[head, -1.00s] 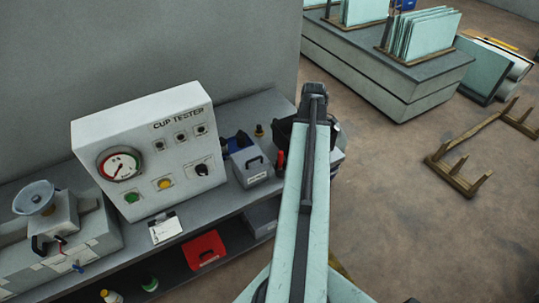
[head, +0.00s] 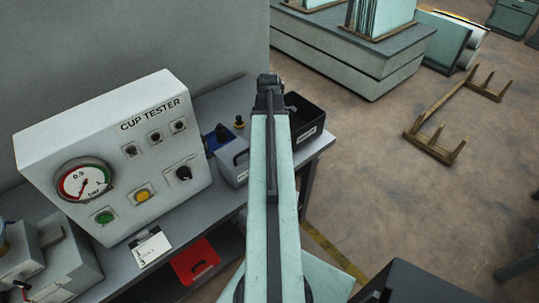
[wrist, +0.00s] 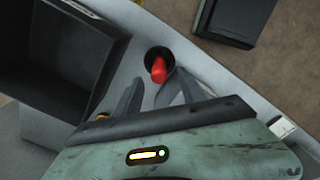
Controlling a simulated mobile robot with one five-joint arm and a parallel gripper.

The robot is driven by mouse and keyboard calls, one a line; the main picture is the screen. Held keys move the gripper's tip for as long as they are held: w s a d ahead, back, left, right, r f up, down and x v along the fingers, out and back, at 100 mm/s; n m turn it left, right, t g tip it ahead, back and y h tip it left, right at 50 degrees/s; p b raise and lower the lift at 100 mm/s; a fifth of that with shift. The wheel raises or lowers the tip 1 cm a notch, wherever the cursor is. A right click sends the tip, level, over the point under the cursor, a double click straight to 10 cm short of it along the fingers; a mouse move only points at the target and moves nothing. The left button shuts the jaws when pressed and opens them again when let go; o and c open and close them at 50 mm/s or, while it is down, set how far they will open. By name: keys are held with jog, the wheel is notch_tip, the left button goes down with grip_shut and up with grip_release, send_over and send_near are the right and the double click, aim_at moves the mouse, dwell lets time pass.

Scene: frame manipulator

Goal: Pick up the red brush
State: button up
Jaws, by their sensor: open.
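The red brush (wrist: 158,70) shows in the wrist view as a red handle with a dark round part at its far end. It is on the grey bench top (wrist: 128,60), near the bench edge. My gripper (wrist: 160,88) is open, with one finger on each side of the handle's near end. The fingers appear apart from it, and nothing is visibly held. In the head view my own arm hides the brush and the gripper fingers.
A dark open bin (wrist: 62,62) stands left of the brush; the head view shows a labelled black bin (head: 304,120) on the bench. The cup tester (head: 115,155) and a grey box (head: 234,163) stand left of my arm. Floor lies beyond the bench edge.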

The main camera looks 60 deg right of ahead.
notch_tip(320, 180, down, 7)
jog(key=b, duration=0.6)
jog(key=shift+s+d+f, duration=0.1)
jog(key=shift+s+d, duration=0.05)
jog(key=shift+r, duration=0.2)
grip_shut()
